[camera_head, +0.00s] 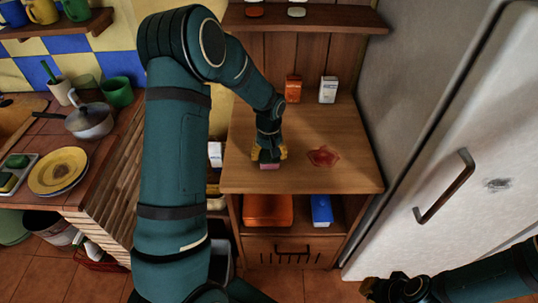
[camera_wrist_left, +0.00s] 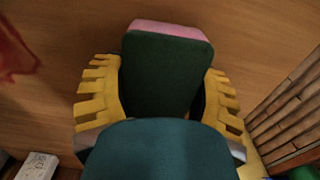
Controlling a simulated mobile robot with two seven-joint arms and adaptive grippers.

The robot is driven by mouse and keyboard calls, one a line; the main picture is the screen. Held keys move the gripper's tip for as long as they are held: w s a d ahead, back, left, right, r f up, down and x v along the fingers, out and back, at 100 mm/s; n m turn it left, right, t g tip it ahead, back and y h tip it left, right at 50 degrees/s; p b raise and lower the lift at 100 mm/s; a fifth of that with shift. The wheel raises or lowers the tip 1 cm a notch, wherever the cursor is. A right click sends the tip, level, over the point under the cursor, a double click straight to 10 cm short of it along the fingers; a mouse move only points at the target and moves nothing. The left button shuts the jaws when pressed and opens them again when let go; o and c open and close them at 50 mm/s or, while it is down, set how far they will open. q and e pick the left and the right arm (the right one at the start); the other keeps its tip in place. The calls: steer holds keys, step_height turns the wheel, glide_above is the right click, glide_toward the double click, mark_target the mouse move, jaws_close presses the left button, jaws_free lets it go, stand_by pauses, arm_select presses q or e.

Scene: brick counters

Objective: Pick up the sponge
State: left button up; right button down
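A sponge with a dark green top and a pink body (camera_wrist_left: 166,75) lies between the fingers of my left gripper (camera_wrist_left: 160,95) in the left wrist view. In the head view the sponge (camera_head: 269,166) shows as a small pink edge on the wooden counter, under my left gripper (camera_head: 269,154). The yellow fingers stand on either side of the sponge, very close to its sides. Whether they press on it I cannot tell. My right gripper (camera_head: 384,289) is at the bottom right of the head view, away from the counter, dark and partly cut off.
A red translucent dish (camera_head: 323,156) lies right of the left gripper on the counter (camera_head: 345,180). An orange box (camera_head: 293,88) and a white box (camera_head: 328,90) stand at the back. A fridge (camera_head: 450,160) is on the right. Plates (camera_head: 58,170) and a pot (camera_head: 90,120) are left.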

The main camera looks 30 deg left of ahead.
stand_by(0.3)
arm_select(q)
step_height(320, 180, up, 10)
steer(key=shift+r+p, duration=0.1)
steer(key=shift+p, duration=0.75)
steer(key=shift+c, duration=0.8)
steer(key=shift+d, duration=0.1)
